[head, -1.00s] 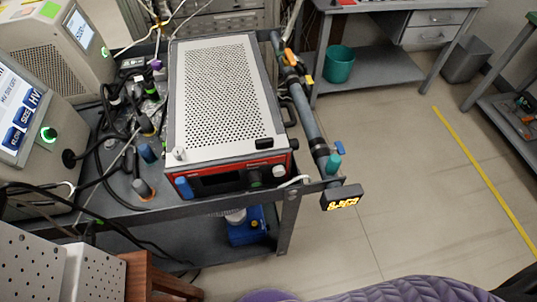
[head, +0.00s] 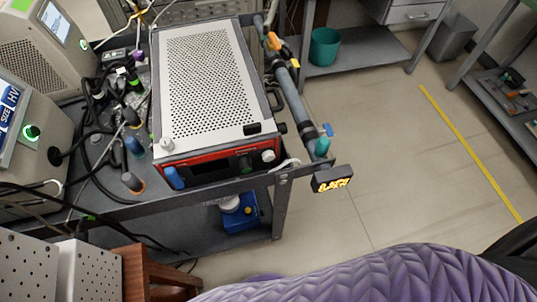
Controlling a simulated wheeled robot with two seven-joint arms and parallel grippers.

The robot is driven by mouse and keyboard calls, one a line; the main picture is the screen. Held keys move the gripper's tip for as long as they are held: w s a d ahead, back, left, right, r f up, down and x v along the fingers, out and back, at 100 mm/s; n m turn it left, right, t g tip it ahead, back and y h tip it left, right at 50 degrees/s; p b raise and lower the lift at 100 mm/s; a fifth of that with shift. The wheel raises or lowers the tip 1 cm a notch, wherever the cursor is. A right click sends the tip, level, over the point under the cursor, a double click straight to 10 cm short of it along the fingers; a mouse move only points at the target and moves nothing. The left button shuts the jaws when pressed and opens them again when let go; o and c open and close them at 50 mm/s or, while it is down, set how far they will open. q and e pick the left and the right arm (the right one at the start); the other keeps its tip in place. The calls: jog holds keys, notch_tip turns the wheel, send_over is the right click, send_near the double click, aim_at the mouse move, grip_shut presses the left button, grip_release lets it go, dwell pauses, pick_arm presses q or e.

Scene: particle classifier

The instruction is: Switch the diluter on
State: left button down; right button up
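A box-shaped instrument with a white perforated top (head: 208,85) and a red-edged dark front (head: 218,168) stands on the grey cart. It has a blue knob (head: 173,178) at the front left and a white knob (head: 268,156) at the front right. A grey pipe (head: 290,97) with a yellow-orange handle runs along its right side, with a small yellow-lit display (head: 333,179) at its near end. No readable label tells me which unit is the diluter. Neither gripper is in view.
Two beige instruments stand at the left, the nearer with a green-lit button (head: 32,132). Cables and small bottles crowd the cart (head: 150,207) between them and the box. A teal bin (head: 323,47) stands behind, and the floor at right is open.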

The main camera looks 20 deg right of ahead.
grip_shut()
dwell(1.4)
